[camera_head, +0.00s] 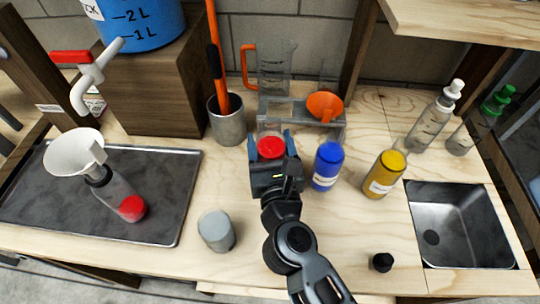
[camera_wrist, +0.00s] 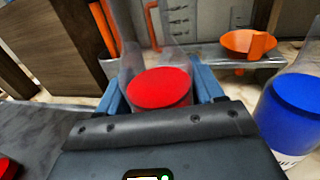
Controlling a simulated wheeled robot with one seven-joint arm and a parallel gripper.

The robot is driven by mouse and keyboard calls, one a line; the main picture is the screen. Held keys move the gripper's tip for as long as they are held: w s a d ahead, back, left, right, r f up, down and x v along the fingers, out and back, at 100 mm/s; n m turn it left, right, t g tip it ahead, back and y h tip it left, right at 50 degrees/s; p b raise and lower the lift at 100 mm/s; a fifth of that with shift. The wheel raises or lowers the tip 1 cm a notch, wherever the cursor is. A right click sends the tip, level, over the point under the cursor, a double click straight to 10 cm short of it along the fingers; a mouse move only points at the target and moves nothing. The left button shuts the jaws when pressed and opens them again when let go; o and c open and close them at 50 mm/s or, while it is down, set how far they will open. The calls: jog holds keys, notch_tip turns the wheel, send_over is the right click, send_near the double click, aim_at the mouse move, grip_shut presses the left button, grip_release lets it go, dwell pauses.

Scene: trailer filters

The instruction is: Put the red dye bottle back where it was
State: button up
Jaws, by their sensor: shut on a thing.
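My gripper (camera_head: 268,150) is shut on the red dye bottle (camera_head: 271,148), with one blue finger on each side of it. In the wrist view, the red dye bottle (camera_wrist: 160,88) looks upright, with clear walls above the red. Its lower part is hidden behind my gripper, so I cannot tell whether its base touches the bench. It is left of the blue dye bottle (camera_head: 327,167) and in front of the clear rack (camera_head: 300,112). The yellow dye bottle (camera_head: 384,174) stands farther right.
An orange funnel (camera_head: 325,106) sits on the rack. A metal cup (camera_head: 227,122) is close on the left. A grey cylinder (camera_head: 216,231) and a small black object (camera_head: 382,262) are nearer the front. A tray (camera_head: 165,225) is at left, a sink (camera_head: 460,225) at right.

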aim_at(270, 154)
jog(key=shift+f+b, duration=0.5)
jog(key=shift+f, duration=1.05)
jog(key=shift+f, duration=0.1)
jog(key=o, duration=1.3)
jog(key=shift+r, duration=0.2)
jog(key=s, duration=0.4)
jog(key=s+d+b, duration=0.1)
jog(key=s, duration=0.3)
jog(key=s+d+b, duration=0.1)
jog(key=s, duration=0.2)
jog(key=shift+s+d+f, duration=0.1)
jog(key=shift+s+d, duration=0.05)
jog(key=shift+s, duration=0.25)
